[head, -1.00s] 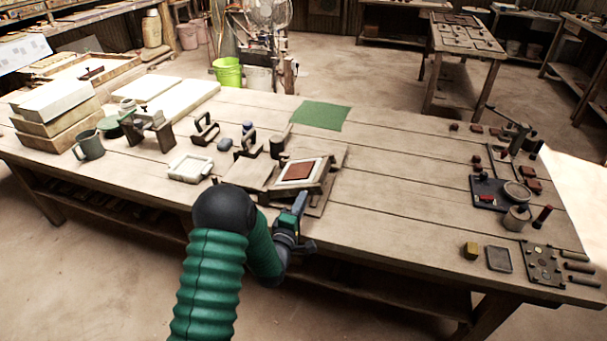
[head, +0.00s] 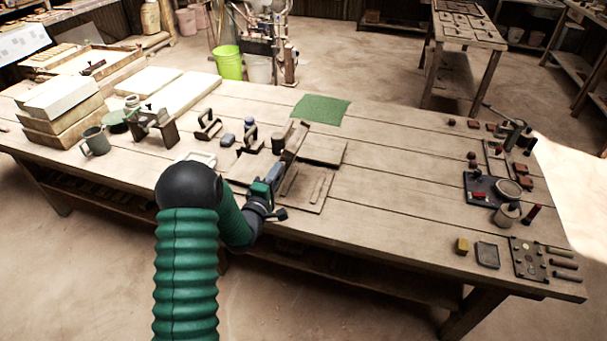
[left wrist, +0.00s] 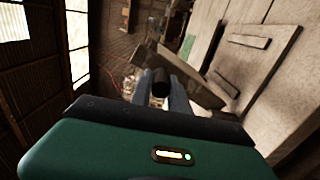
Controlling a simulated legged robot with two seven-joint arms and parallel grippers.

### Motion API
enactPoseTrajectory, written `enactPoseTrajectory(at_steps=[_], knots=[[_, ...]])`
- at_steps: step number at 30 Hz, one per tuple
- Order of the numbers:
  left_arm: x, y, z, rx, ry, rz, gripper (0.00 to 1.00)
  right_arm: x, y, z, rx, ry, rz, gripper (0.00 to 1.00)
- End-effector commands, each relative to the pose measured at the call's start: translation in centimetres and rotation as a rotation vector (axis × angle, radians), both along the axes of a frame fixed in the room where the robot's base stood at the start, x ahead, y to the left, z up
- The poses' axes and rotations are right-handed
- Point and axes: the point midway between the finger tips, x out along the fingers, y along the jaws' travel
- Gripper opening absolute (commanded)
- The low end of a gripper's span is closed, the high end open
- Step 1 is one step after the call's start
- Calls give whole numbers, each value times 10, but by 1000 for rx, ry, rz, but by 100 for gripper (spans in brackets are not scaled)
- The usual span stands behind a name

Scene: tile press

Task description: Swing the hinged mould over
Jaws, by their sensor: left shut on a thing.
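The hinged mould (head: 293,143) stands raised on edge over its wooden base board (head: 312,200) at the table's front middle. In the head view it shows nearly edge-on, so its face is hidden. My left gripper (head: 272,178) is at the mould's near end, shut on its handle. In the left wrist view the fingers (left wrist: 162,95) close around a dark round handle (left wrist: 160,82), with the tilted mould (left wrist: 193,73) just beyond. The base board also shows in the left wrist view (left wrist: 235,75). My right gripper is in neither view.
A flat wooden board (head: 322,150) lies right of the mould. A green mat (head: 320,110) lies behind it. Several small tools and a dark block (head: 228,140) stand to the left. The table's middle right is bare; a dark tray (head: 480,190) stands farther right.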

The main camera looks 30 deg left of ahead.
Motion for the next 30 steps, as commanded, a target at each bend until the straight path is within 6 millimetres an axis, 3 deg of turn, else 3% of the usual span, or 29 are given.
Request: enactPoseTrajectory(at_steps=[3, 8, 15, 20, 30], knots=[[-5, 22, 15, 4, -3, 10, 6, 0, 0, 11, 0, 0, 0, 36], [-7, 29, 16, 4, -3, 7, 6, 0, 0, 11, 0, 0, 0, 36], [-16, 66, 23, 4, -4, 9, 6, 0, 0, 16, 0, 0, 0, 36], [-18, 76, 22, 4, -2, 6, 6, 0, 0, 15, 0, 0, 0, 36], [-29, 123, 12, 5, -3, 6, 6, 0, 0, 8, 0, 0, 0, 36]])
